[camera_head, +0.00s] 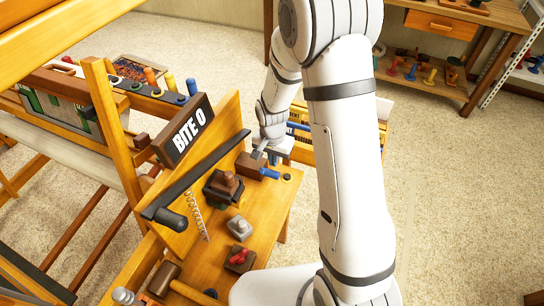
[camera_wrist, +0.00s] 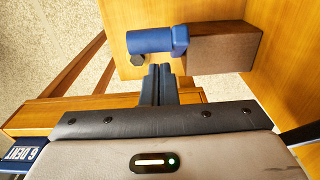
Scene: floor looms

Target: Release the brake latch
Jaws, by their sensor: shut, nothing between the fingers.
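A brown block with a blue lever is mounted on the wooden loom bench, and I take it to be the brake latch. In the wrist view the blue lever (camera_wrist: 150,41) sticks out left from the brown block (camera_wrist: 222,52), with a dark hexagonal knob under its left end. In the head view the block (camera_head: 249,166) and lever (camera_head: 270,173) are at the bench's far end. My gripper (camera_wrist: 159,70) is shut and empty, its fingertips just below the lever in the wrist view; I cannot tell whether they touch it. In the head view my wrist partly hides the gripper.
Along the bench are a brown knob (camera_head: 226,185), a grey knob (camera_head: 240,228) and a red-handled piece (camera_head: 240,258). Carpet floor (camera_head: 440,180) is open at right.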

